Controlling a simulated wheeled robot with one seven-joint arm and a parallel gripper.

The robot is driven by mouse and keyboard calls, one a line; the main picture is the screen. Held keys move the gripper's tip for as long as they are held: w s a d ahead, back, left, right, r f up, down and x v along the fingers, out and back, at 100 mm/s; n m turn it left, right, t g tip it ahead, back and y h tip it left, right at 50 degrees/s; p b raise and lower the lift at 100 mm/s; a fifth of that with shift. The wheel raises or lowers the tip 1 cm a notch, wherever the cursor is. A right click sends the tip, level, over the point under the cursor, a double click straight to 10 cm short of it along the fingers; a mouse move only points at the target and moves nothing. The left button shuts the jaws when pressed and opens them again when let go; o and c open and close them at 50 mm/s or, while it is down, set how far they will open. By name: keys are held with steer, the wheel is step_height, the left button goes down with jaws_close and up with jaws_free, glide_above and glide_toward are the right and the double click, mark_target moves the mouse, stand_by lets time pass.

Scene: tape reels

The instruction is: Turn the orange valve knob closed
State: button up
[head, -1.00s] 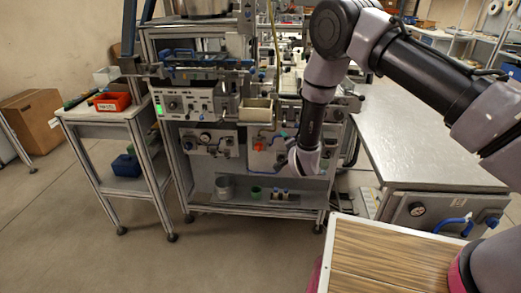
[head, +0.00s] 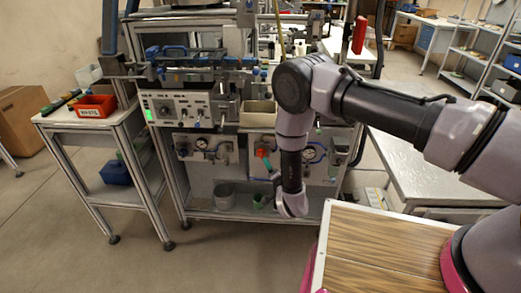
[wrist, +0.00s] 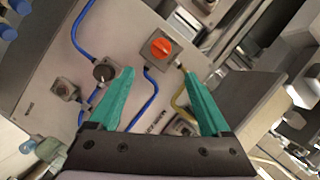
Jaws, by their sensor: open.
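The orange valve knob (wrist: 161,47) sits on a square grey plate on a pale panel. In the wrist view it lies just past the fingertips, roughly centred between them. My gripper (wrist: 160,76) is open, with its two green fingers apart and nothing between them. A gap still shows between fingers and knob. In the head view the orange knob (head: 261,153) is small on the lower panel, above and left of my wrist; the fingers are hard to make out there.
A black knob (wrist: 104,72) sits beside the left finger, with blue hoses running over the panel. A yellow hose (wrist: 181,98) passes near the right finger. A wooden-topped surface (head: 375,250) is in front.

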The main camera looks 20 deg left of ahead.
mark_target(262, 154)
steer(key=x, duration=1.1)
steer(key=shift+w+a, duration=0.25)
jaws_close()
